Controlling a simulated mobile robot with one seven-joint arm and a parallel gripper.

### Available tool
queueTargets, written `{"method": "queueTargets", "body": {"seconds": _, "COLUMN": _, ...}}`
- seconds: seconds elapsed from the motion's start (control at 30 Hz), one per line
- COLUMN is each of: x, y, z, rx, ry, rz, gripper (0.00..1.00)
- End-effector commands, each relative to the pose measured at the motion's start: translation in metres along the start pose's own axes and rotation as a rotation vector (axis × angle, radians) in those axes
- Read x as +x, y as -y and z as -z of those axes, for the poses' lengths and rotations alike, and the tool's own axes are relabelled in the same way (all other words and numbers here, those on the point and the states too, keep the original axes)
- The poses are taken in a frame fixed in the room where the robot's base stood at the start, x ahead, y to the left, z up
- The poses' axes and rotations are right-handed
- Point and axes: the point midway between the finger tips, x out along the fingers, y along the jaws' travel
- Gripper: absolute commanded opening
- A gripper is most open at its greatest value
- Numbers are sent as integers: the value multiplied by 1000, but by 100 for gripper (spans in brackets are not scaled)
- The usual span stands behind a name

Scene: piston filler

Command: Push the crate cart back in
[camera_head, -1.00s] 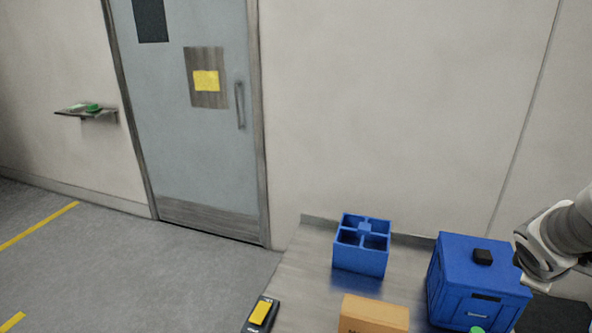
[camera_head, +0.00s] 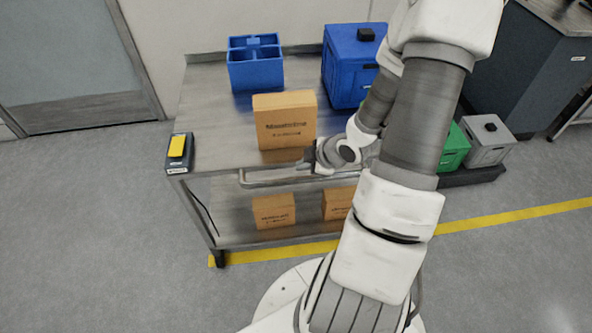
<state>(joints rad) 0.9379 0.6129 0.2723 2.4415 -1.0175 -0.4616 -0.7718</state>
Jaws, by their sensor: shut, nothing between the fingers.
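A steel cart (camera_head: 215,135) with a lower shelf, a caster at its front left foot and a bar handle (camera_head: 265,181) along its front edge stands in the middle, near the wall. A blue crate (camera_head: 345,70) and a blue divided caddy (camera_head: 255,66) stand on its top. My gripper (camera_head: 311,158) is at the cart's front edge, just above the bar and near the cardboard box. It is shut and empty. Whether it touches the cart I cannot tell. My arm hides the cart's right end.
A cardboard box (camera_head: 285,122) and a dark device with a yellow top (camera_head: 178,150) are on the cart; more boxes (camera_head: 273,211) sit below. Green (camera_head: 455,147) and grey (camera_head: 487,138) crates stand on a dark low base at right. A yellow floor line (camera_head: 520,216) passes the cart's front.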

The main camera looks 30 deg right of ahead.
Motion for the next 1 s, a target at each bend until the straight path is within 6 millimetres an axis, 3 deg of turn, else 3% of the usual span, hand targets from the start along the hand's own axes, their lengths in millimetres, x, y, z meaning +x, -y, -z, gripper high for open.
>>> {"method": "queueTargets", "body": {"seconds": 0.2, "x": 45, "y": 3, "z": -2, "rx": -1, "ry": 0, "rz": 3, "gripper": 0}}
{"method": "queueTargets", "body": {"seconds": 0.43, "x": 77, "y": 1, "z": -1, "rx": -1, "ry": 2, "rz": 2, "gripper": 0}}
{"method": "queueTargets", "body": {"seconds": 0.6, "x": 86, "y": 1, "z": -1, "rx": 0, "ry": 3, "rz": 2, "gripper": 0}}
{"method": "queueTargets", "body": {"seconds": 1.0, "x": 86, "y": 0, "z": -1, "rx": 0, "ry": 3, "rz": 1, "gripper": 0}}
